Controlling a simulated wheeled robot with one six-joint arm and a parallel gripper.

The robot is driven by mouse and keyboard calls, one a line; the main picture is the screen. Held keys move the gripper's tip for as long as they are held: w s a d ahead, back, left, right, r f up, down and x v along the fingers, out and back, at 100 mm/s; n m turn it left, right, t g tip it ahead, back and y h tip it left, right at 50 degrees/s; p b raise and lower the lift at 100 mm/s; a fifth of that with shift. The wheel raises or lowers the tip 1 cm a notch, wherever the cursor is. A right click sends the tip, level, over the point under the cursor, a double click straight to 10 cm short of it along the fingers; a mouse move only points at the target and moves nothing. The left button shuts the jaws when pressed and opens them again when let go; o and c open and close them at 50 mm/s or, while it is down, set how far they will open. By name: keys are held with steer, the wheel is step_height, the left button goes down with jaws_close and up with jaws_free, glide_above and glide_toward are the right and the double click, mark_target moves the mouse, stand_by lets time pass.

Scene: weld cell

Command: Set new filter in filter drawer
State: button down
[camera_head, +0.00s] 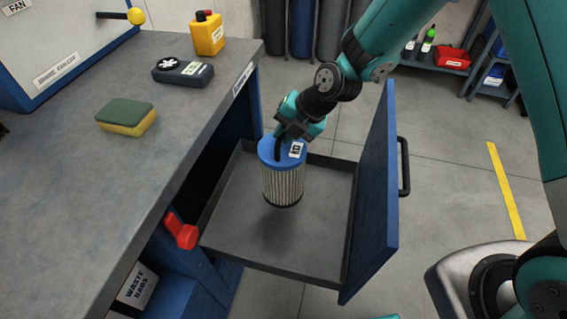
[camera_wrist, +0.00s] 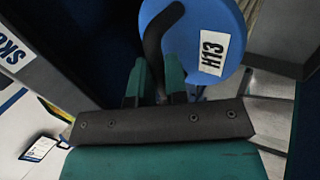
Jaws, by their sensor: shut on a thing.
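The new filter (camera_head: 283,184) is a pleated cylinder with a blue top cap and a black handle. It is upright over the open filter drawer (camera_head: 235,222); I cannot tell whether its base touches the drawer floor. My gripper (camera_head: 281,140) is shut on the handle at the cap. In the wrist view, my gripper (camera_wrist: 162,90) has its fingers on the black handle, and the blue cap (camera_wrist: 215,35) shows a white label reading H13. The drawer is a grey tray with a blue front panel (camera_head: 372,200) and black pull. No other item shows in the drawer.
A red latch (camera_head: 181,232) sits at the drawer's near left corner. The workbench (camera_head: 90,190) on the left carries a sponge (camera_head: 127,117), a dark handheld device (camera_head: 183,70) and a yellow container (camera_head: 207,34). Shelves stand at the back right.

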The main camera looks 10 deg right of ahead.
step_height(320, 180, down, 10)
steer(key=shift+f, duration=0.15)
stand_by(0.3)
steer(key=shift+f, duration=0.15)
steer(key=c, duration=1.1)
jaws_free()
